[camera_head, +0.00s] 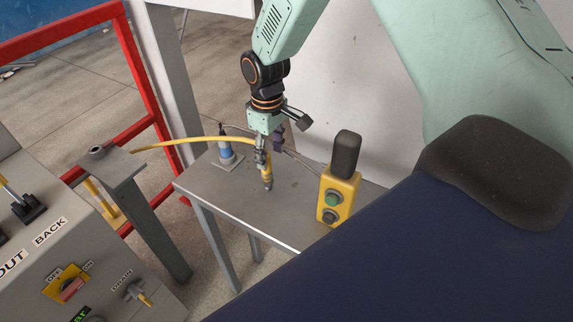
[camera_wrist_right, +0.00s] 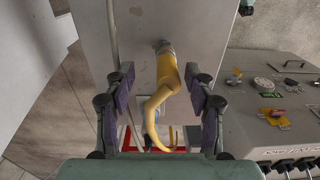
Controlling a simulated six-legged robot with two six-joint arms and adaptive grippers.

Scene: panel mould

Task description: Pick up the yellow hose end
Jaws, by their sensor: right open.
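The yellow hose (camera_head: 180,141) runs from the left across to the small grey table, and its end (camera_head: 267,175) points down with a metal tip over the tabletop. I cannot tell whether the tip touches the table. My right gripper (camera_head: 268,148) is at the upper part of the hose end, pointing down. In the right wrist view the fingers of my right gripper (camera_wrist_right: 158,78) are open, one on each side of the yellow hose end (camera_wrist_right: 167,70), with gaps on both sides. The metal tip lies beyond the fingertips. My left gripper is not in view.
The grey table (camera_head: 210,185) also bears a blue and white tool (camera_head: 225,150) and a yellow button box (camera_head: 338,195) with a black top. A grey post (camera_head: 140,205), a labelled control panel (camera_head: 60,255) and a red frame (camera_head: 130,60) stand at the left.

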